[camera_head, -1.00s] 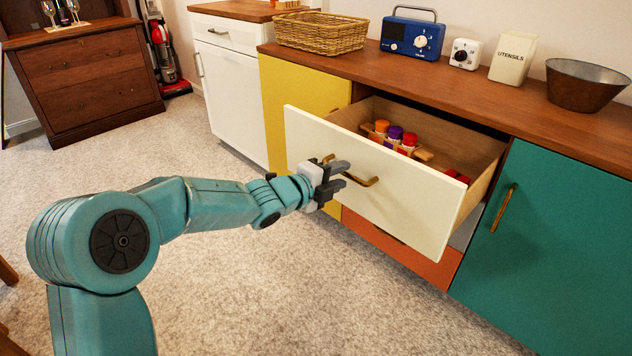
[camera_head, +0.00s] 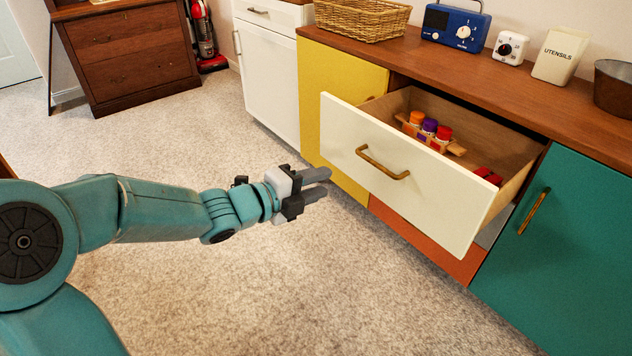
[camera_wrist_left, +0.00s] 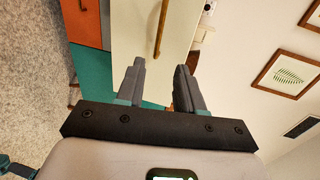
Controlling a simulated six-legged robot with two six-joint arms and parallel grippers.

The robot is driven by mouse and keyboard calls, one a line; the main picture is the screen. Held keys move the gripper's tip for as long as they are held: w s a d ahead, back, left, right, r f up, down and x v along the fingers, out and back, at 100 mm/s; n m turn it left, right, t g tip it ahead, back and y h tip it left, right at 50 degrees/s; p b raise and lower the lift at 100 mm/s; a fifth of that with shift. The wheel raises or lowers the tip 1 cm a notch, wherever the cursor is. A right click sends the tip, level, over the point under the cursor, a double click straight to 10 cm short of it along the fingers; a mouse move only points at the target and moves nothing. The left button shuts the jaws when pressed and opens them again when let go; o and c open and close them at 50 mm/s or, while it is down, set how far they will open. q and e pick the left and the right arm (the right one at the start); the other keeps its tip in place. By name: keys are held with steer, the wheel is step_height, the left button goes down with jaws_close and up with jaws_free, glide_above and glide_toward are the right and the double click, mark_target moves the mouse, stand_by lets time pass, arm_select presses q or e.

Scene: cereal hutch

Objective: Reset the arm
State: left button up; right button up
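My left arm (camera_head: 150,210) reaches in from the left in the head view. Its gripper (camera_head: 318,184) is in front of and to the left of the open cream drawer (camera_head: 400,180), apart from its brass handle (camera_head: 382,163). In the left wrist view the two fingers (camera_wrist_left: 160,88) stand apart with nothing between them, and the handle (camera_wrist_left: 160,28) shows beyond the fingertips. The drawer is pulled out and holds several small jars (camera_head: 428,127) with orange, purple and red caps, plus red items near its right side.
The counter (camera_head: 500,90) carries a wicker basket (camera_head: 362,18), a blue radio (camera_head: 455,25), a white timer (camera_head: 510,47), a utensils canister (camera_head: 560,53) and a metal bowl (camera_head: 613,88). A teal door (camera_head: 570,240) is right of the drawer. Carpet (camera_head: 300,290) is clear below.

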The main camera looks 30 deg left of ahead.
arm_select(q)
steer(key=s+d+f+n+g, duration=0.15)
steer(key=d+f, duration=0.25)
steer(key=f, duration=0.4)
steer(key=s+d+f+n+g+h, duration=0.1)
steer(key=d+f+n+g, duration=0.15)
steer(key=d+f, duration=0.4)
steer(key=s+d+f+n+g, duration=0.1)
steer(key=d+f+n+g, duration=0.15)
steer(key=f, duration=0.75)
steer(key=s+d+f+n+g+y, duration=0.25)
steer(key=s+f+n+g, duration=0.45)
steer(key=s+f+n, duration=0.9)
step_height(320, 180, up, 32)
steer(key=s+n+p, duration=0.1)
steer(key=s+p, duration=0.1)
steer(key=p, duration=2.9)
steer(key=shift+s+d+r+g, duration=0.15)
steer(key=shift+s+d+g, duration=0.2)
steer(key=shift+d, duration=0.05)
steer(key=shift+n, duration=0.25)
